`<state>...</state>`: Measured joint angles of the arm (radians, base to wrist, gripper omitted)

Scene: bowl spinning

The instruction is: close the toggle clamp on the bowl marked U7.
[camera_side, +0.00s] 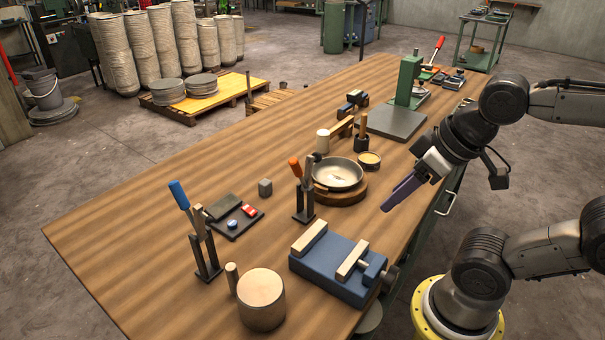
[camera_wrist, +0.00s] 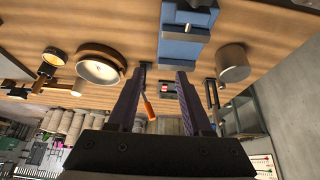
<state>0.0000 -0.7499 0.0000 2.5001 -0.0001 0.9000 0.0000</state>
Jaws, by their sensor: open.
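A shallow grey metal bowl (camera_side: 338,173) sits on a round wooden base in the side view; the wrist view shows it at left (camera_wrist: 100,70). I cannot read a U7 mark on it. A toggle clamp with an orange handle (camera_side: 295,168) stands at the bowl's left edge, its handle raised and leaning up-left. In the wrist view that orange handle (camera_wrist: 149,107) appears between my fingers, beyond them. My gripper (camera_side: 392,203), with purple fingers, is open and empty, above the table's right edge, right of the bowl and apart from the clamp. It also shows in the wrist view (camera_wrist: 160,74).
A second clamp with a blue handle (camera_side: 180,195) stands at front left. A small tin (camera_side: 369,160) and a green press (camera_side: 408,85) are behind.

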